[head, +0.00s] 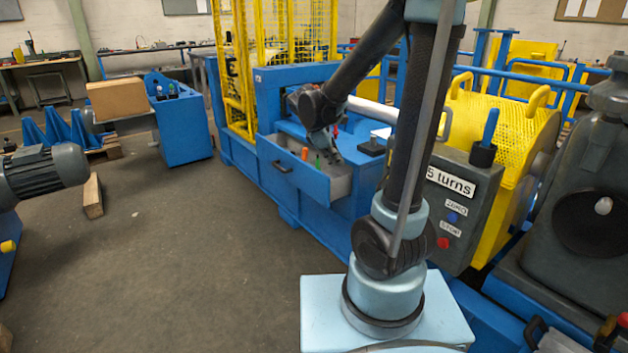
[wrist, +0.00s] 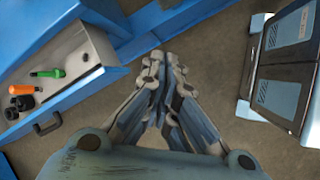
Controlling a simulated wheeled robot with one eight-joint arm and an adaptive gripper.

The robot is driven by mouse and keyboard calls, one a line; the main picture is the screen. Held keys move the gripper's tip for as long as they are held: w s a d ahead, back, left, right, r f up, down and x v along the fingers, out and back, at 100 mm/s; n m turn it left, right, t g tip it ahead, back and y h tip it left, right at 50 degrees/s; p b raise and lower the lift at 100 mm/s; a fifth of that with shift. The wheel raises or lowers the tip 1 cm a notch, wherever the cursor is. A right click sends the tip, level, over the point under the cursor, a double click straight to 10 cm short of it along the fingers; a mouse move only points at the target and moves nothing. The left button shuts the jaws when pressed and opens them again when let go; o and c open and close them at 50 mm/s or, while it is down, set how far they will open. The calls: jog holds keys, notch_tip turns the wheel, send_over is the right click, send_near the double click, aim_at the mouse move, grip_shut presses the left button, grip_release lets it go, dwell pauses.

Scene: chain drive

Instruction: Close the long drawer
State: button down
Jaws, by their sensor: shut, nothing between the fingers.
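The long drawer (head: 292,170) is blue with a pale inside and a dark handle (head: 282,166) on its front. It stands pulled out of the blue machine base. In the wrist view the drawer (wrist: 78,92) is at the left, with its handle (wrist: 47,123) below. My gripper (head: 333,158) appears in front of the drawer's right part in the head view. In the wrist view my gripper (wrist: 167,65) is shut and empty, to the right of the drawer, with bare floor behind the fingers. A gap shows between fingers and drawer there.
An orange-handled tool (wrist: 20,90), a green-handled tool (wrist: 47,73) and dark parts lie in the drawer. A grey control box (head: 455,205) and yellow guard (head: 500,130) stand at the right. The floor (head: 180,260) before the drawer is clear.

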jog(key=w+a+f+n+t+h, duration=0.1)
jog(key=w+a+f+n, duration=0.35)
jog(key=a, duration=0.35)
jog(key=w+a+f+n+t+h, duration=0.1)
jog(key=w+a+f+n, duration=0.3)
jog(key=w+a, duration=0.25)
send_near(322, 183)
notch_tip(322, 183, down, 3)
jog(key=d, duration=0.1)
jog(key=shift+w+d, duration=0.55)
jog(key=shift+d, duration=0.2)
